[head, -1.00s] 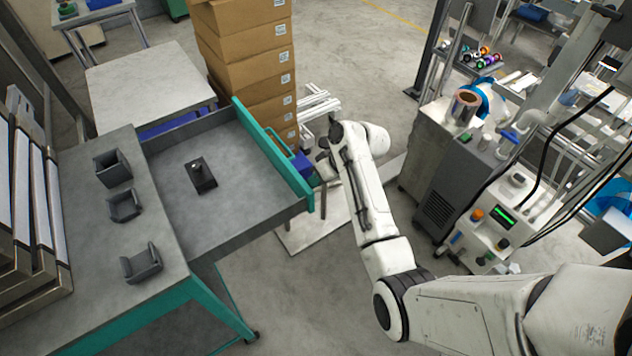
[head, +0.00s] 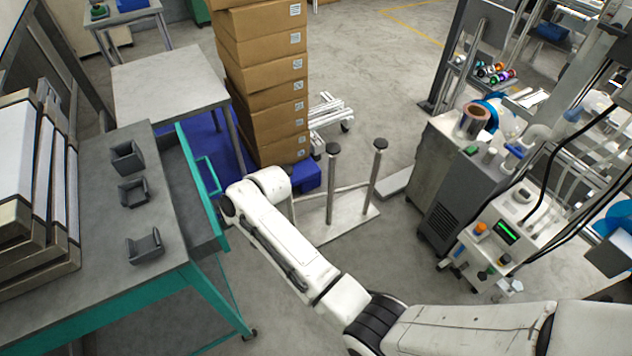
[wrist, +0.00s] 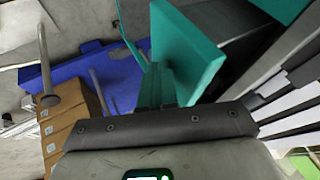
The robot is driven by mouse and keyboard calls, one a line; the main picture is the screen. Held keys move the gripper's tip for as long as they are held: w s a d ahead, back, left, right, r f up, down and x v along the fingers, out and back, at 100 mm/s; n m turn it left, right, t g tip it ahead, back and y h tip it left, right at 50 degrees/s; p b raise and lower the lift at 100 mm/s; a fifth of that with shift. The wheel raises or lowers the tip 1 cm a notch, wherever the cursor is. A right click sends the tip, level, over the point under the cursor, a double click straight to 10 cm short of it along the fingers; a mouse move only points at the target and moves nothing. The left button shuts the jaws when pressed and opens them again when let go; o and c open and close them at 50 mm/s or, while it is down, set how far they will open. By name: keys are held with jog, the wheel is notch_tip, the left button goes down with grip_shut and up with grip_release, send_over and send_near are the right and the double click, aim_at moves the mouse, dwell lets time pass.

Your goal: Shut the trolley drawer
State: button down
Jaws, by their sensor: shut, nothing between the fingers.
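The trolley (head: 95,255) has a grey top and teal legs and stands at the left in the head view. The teal drawer front (head: 201,188) faces right and bears a teal handle (head: 210,174). The end of my arm is at the near half of this front, and my fingers are hidden in the head view. In the wrist view my gripper (wrist: 165,104) is shut and empty, close against teal drawer parts (wrist: 185,50). Exact contact is hidden.
Three grey holders (head: 133,191) stand on the trolley top beside stacked framed panels (head: 40,180). A carton stack (head: 265,80) and a pale table (head: 165,80) stand behind. A low stand with two posts (head: 335,225) is right of the drawer. A grey machine (head: 450,180) is farther right.

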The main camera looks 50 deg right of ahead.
send_near(191, 237)
jog(key=a+f, duration=0.2)
jog(key=a, duration=0.1)
jog(key=shift+w+f+b, duration=0.35)
jog(key=shift+f+b, duration=0.05)
jog(key=shift+a, duration=0.1)
jog(key=shift+a+r, duration=0.1)
jog(key=shift+a, duration=0.05)
